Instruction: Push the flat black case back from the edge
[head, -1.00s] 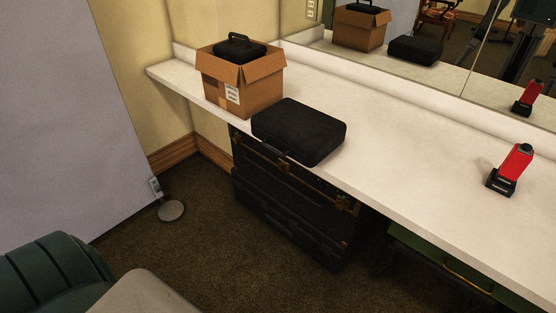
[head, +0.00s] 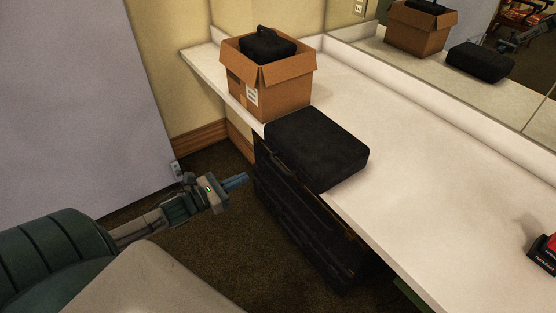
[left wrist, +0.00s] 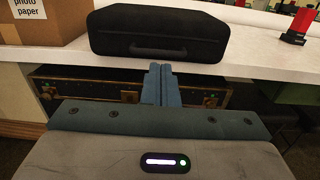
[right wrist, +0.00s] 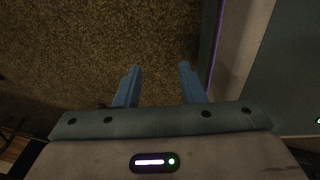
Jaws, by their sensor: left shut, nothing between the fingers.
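The flat black case (head: 318,143) lies on the white counter at its front edge, just right of the cardboard box. In the left wrist view the case (left wrist: 158,35) shows its front side with a handle, straight ahead. My left gripper (head: 240,180) is shut and empty, in front of the counter and apart from the case. In the left wrist view its blue fingers (left wrist: 160,82) are together, below the case's front side. My right gripper (right wrist: 158,82) shows only in its own wrist view, open and empty above brown carpet.
The cardboard box (head: 285,90) with a black item inside stands left of the case. A dark trunk (head: 310,225) stands under the counter (head: 425,180). A red device (head: 546,250) is at the far right. The counter behind the case is clear up to the mirror.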

